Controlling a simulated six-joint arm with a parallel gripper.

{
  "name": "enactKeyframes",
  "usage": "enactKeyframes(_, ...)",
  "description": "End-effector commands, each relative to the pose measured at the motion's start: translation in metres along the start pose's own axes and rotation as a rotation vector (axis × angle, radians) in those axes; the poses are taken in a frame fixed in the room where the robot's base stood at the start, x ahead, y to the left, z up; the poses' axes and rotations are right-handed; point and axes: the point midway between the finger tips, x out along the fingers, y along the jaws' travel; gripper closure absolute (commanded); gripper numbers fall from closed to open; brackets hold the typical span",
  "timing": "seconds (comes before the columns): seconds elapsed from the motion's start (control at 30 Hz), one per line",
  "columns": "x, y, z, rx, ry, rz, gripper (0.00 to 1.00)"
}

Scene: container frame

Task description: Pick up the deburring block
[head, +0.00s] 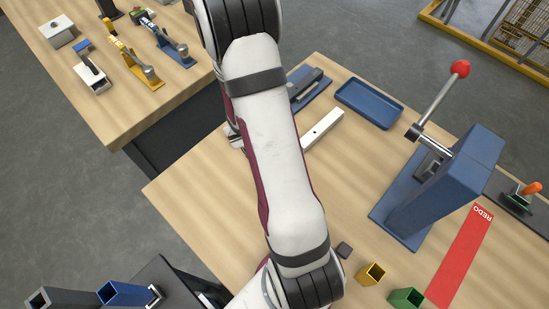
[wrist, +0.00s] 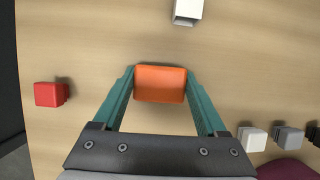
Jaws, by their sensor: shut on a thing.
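An orange block (wrist: 160,84), likely the deburring block, sits between the teal fingers of my gripper (wrist: 160,86) in the wrist view. The fingers press on its left and right sides. Whether the block touches the wood table or is lifted off it cannot be told. In the head view my arm covers the block and most of the gripper.
In the wrist view a red block (wrist: 48,95) stands left, a white piece (wrist: 187,12) ahead, and white (wrist: 252,138) and grey (wrist: 288,138) blocks right. The head view shows a blue tray (head: 369,104) and a blue lever press (head: 455,180) on the table.

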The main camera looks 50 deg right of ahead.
Motion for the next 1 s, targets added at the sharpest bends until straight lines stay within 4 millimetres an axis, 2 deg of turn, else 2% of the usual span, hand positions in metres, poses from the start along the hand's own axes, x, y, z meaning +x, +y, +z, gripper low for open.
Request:
enactKeyframes(0.27, -0.004, 0.001, 0.002, 0.002, -0.002, 0.001, 0.96)
enactKeyframes(0.37, -0.015, 0.001, 0.007, 0.004, -0.004, 0.003, 0.96)
enactKeyframes(0.7, -0.081, 0.001, 0.035, 0.007, -0.005, 0.005, 0.96)
enactKeyframes(0.83, -0.092, 0.001, 0.038, 0.003, -0.002, 0.003, 0.96)
enactKeyframes(1.0, -0.093, 0.0, 0.038, 0.0, 0.0, 0.001, 0.96)
